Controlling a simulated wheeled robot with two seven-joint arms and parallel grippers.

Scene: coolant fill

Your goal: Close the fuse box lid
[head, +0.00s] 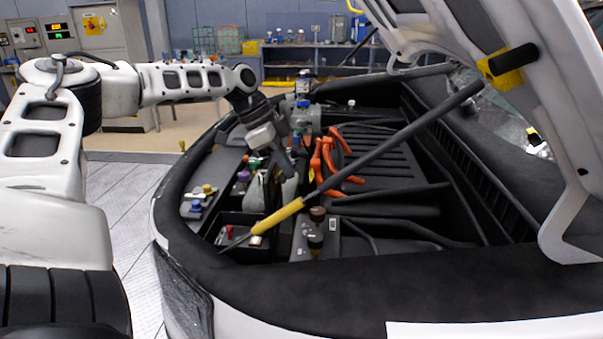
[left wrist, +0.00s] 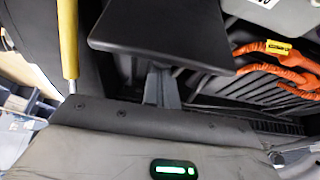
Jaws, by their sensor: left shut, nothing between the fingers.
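My left gripper (head: 284,160) reaches down into the engine bay from the left, near the orange cables. In the left wrist view its grey fingers (left wrist: 162,88) are together with nothing between them. A flat dark panel (left wrist: 160,32), which looks like the fuse box lid, lies across the top of that view. It covers the fingertips, so I cannot tell whether they touch it. In the head view the lid is hard to make out among the dark parts around the gripper. My right gripper is not in view.
The raised hood (head: 500,110) stands over the bay at the right. Its prop rod with a yellow grip (head: 278,216) slants across close to the gripper. Orange cables (head: 325,165) lie just right of it. Bottles and caps crowd the left side of the bay.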

